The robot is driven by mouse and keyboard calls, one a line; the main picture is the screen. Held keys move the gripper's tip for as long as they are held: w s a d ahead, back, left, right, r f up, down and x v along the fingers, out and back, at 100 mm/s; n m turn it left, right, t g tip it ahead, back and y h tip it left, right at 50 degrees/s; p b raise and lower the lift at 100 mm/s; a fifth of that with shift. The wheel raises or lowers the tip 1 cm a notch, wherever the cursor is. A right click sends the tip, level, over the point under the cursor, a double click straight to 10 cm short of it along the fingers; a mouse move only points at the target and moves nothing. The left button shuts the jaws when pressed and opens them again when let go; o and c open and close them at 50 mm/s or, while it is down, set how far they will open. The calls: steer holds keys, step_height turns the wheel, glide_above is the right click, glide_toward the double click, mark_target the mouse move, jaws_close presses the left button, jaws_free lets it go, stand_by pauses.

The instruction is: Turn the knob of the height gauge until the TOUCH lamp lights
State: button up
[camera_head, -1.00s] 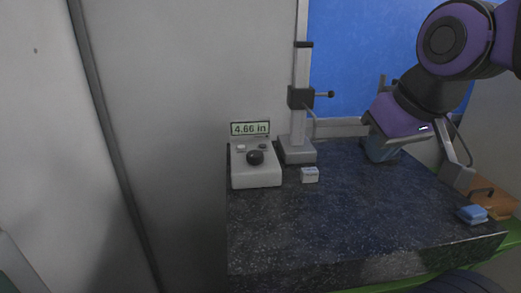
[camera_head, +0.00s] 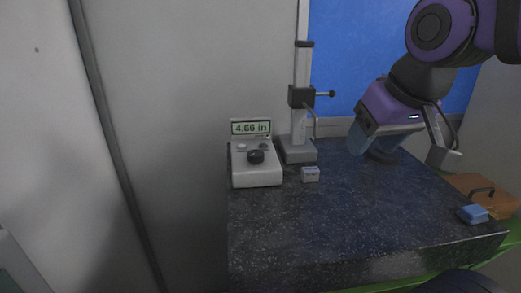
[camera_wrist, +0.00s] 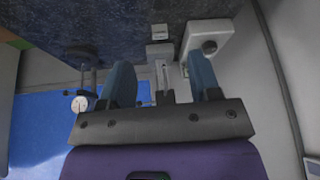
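The height gauge (camera_head: 299,149) stands at the back of the dark stone plate, its dark slider high on the upright column. In front left of it is a light grey control box (camera_head: 257,176) with a black knob (camera_head: 256,157) and a display reading 4.66 in. Two small round parts flank the knob; I cannot read which is the TOUCH lamp, and neither glows clearly. In the wrist view the box, its knob (camera_wrist: 209,47) and the gauge base (camera_wrist: 160,53) lie beyond my fingers. My gripper (camera_wrist: 163,82) is open and empty, above the plate's back right, well away from the knob.
A small white block (camera_head: 310,174) lies before the gauge. A dial indicator (camera_wrist: 80,103) on a stand is near my gripper. A blue item (camera_head: 472,214) sits at the plate's right corner, beside an orange-brown case (camera_head: 494,200). The front middle of the plate is clear.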

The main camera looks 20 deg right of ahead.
steer(key=shift+o, duration=1.1)
steer(key=w+a+r+m+g, duration=0.1)
steer(key=w, duration=0.5)
steer(key=shift+a+r+m, duration=0.2)
steer(key=shift+r+m, duration=0.1)
steer(key=shift+m, duration=0.1)
steer(key=m+g, duration=0.4)
steer(key=m, duration=0.2)
glide_toward(256, 153)
step_height(256, 153, down, 10)
steer(key=shift+w+r, duration=0.15)
steer(key=c, duration=0.9)
steer(key=shift+c, duration=0.2)
